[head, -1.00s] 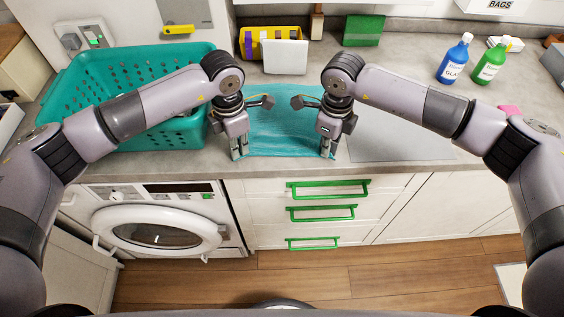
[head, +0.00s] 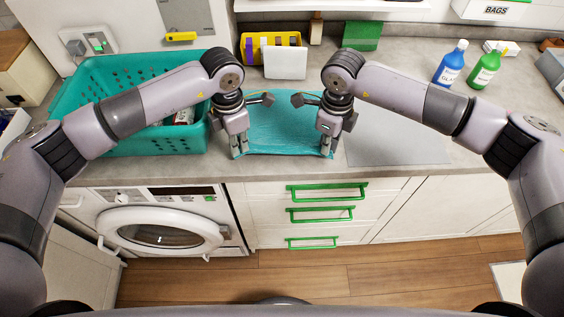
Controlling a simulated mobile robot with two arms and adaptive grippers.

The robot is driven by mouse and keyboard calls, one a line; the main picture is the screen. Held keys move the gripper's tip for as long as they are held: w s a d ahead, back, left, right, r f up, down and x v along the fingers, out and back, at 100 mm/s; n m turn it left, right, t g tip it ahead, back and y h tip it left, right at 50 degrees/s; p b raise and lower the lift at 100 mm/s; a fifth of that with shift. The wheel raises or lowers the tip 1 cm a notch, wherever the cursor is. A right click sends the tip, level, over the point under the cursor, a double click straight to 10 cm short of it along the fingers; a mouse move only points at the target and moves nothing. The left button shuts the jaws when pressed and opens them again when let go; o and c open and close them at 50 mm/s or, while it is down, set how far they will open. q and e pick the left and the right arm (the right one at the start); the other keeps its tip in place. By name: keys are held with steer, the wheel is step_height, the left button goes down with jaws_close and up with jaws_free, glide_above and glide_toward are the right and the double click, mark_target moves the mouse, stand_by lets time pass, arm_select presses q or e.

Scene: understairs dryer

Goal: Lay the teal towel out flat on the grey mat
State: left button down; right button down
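The teal towel (head: 285,128) lies spread on the worktop between my two grippers, with its front edge close to the worktop's front edge. The grey mat (head: 400,141) shows as a flat light sheet just right of the towel; whether it continues under the towel is hidden. My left gripper (head: 239,148) points down at the towel's front left corner, its fingers close together on the cloth. My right gripper (head: 326,148) does the same at the front right corner. My wrists cover parts of the towel's sides.
A teal basket (head: 92,97) with items inside stands left of the towel. A white box (head: 286,63) and a yellow caddy (head: 256,40) stand behind it. Blue (head: 450,66) and green (head: 484,70) bottles stand back right. The dryer (head: 152,233) and drawers (head: 295,200) are below.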

arm_select(q)
steer(key=shift+a+r+p, duration=0.15)
steer(key=shift+r+p, duration=0.2)
steer(key=shift+r, duration=0.3)
arm_select(e)
steer(key=shift+d+r, duration=0.15)
steer(key=shift+r, duration=0.55)
